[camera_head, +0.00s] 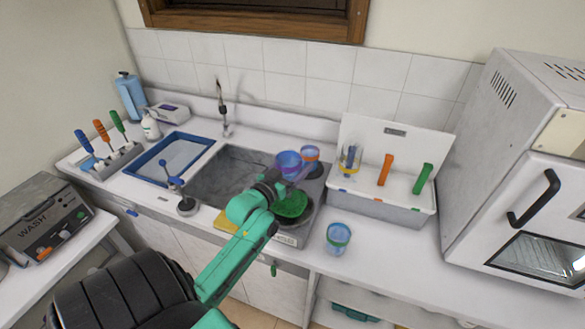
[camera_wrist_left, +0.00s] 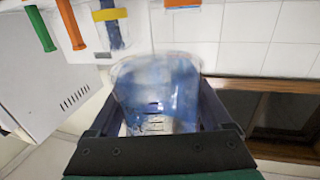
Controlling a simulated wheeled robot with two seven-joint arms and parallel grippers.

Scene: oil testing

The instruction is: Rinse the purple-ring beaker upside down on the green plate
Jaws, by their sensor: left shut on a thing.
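The purple-ring beaker (camera_head: 288,160) is clear and bluish-purple. My left gripper (camera_head: 284,181) is shut on it and holds it above the right side of the sink area, behind the green plate. In the left wrist view the beaker (camera_wrist_left: 157,92) sits between the jaws of the left gripper (camera_wrist_left: 158,112), close and blurred. Which way its mouth faces is hard to tell. The round green plate (camera_head: 293,206) lies in front of and below the beaker, partly covered by my left wrist. My right gripper is not in view.
An orange-ring beaker (camera_head: 310,155) stands close behind the held one. A white-and-grey rack (camera_head: 390,206) with coloured handles stands right.

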